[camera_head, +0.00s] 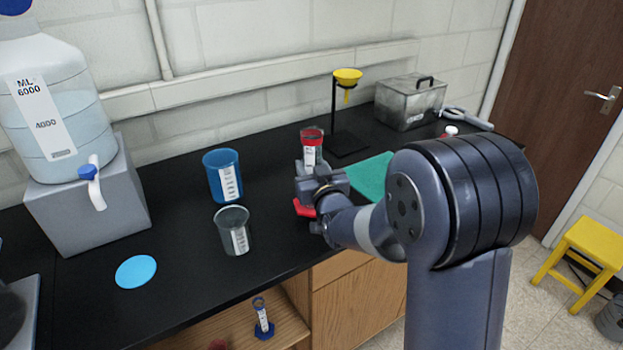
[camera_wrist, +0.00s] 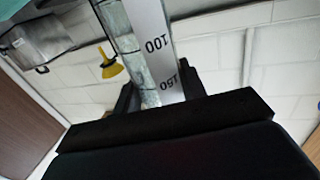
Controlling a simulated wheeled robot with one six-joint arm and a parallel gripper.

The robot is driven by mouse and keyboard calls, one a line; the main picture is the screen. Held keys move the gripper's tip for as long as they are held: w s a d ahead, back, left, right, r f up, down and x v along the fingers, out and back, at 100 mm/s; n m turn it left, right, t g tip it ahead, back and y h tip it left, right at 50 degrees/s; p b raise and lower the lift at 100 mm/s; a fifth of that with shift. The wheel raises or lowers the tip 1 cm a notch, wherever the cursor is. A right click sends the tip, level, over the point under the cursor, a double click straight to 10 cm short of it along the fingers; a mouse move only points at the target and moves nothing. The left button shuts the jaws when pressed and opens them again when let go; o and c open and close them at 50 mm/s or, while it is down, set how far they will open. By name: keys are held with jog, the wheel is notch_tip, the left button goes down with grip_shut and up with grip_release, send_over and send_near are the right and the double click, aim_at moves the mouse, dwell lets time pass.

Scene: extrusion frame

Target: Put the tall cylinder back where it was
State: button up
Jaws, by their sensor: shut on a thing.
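The tall cylinder (camera_head: 311,150) is clear, with a red band at its top and a white label, and stands about upright over the black bench. My gripper (camera_head: 317,184) is shut around it below the label and hides its lower part. A red piece (camera_head: 303,208), perhaps its base, shows just below the gripper. I cannot tell if the cylinder touches the bench. In the wrist view the cylinder (camera_wrist: 150,50) with its printed scale runs between the jaws (camera_wrist: 158,95).
A blue beaker (camera_head: 223,177) and a clear beaker (camera_head: 233,232) stand to the left. A green mat (camera_head: 370,176) lies to the right. Behind are a yellow funnel (camera_head: 347,76) on a stand and a metal box (camera_head: 410,103). A light-blue disc (camera_head: 136,272) lies at front left.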

jog(key=shift+f, duration=1.85)
jog(key=o, duration=1.3)
jog(key=shift+r+p, duration=0.25)
jog(key=shift+p, duration=0.1)
jog(key=b+v, duration=0.3)
jog(key=v, duration=0.9)
jog(key=shift+f, duration=0.1)
